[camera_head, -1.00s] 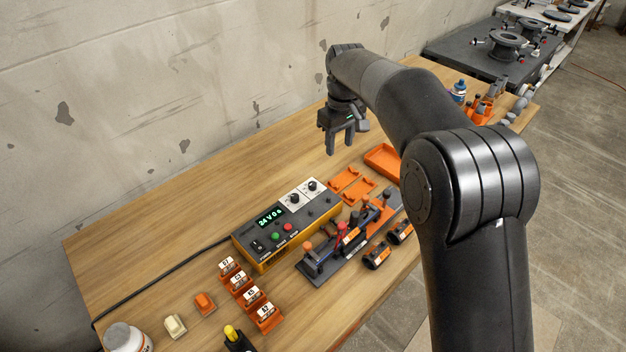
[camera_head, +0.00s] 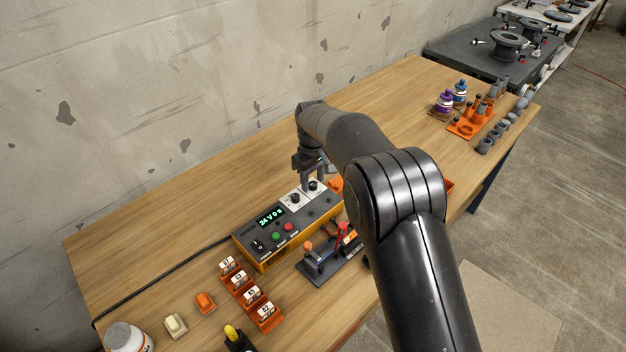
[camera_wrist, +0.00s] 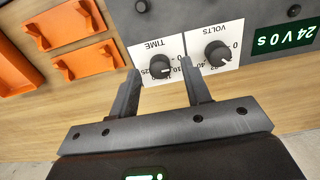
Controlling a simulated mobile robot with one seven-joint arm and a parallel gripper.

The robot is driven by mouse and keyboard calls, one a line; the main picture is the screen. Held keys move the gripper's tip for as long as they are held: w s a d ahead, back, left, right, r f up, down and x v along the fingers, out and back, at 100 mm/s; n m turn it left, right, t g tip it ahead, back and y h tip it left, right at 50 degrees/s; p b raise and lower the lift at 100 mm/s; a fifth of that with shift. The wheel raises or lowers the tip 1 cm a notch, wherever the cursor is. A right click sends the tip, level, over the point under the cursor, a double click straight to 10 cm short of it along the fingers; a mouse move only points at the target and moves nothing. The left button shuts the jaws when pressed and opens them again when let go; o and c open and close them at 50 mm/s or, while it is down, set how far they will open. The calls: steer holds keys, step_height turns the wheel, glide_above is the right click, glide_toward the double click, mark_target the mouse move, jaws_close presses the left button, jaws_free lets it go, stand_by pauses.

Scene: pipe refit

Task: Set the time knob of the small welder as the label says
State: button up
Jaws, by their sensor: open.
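The small welder (camera_head: 262,246) is an orange and dark box on the wooden table, with a green display (camera_head: 270,216) that reads 24 V 0 s. The time knob (camera_wrist: 158,66) is a black knob on a white plate marked TIME in the wrist view; it also shows in the head view (camera_head: 313,185). The volts knob (camera_wrist: 217,54) is beside it on its own white plate. My gripper (camera_wrist: 163,82) is open and empty. Its two fingers point at the panel, one on each side of the time knob in the picture; contact cannot be told. No setting label is readable.
Orange trays (camera_wrist: 68,27) lie beside the welder. A dark fixture with red and orange clamps (camera_head: 330,252) stands in front of it. Orange blocks with white tags (camera_head: 253,295) stand at the front left. A black cable runs left. The table behind the welder is clear.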

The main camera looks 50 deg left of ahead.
steer(key=shift+f, duration=0.4)
steer(key=shift+c, duration=0.2)
jaws_close()
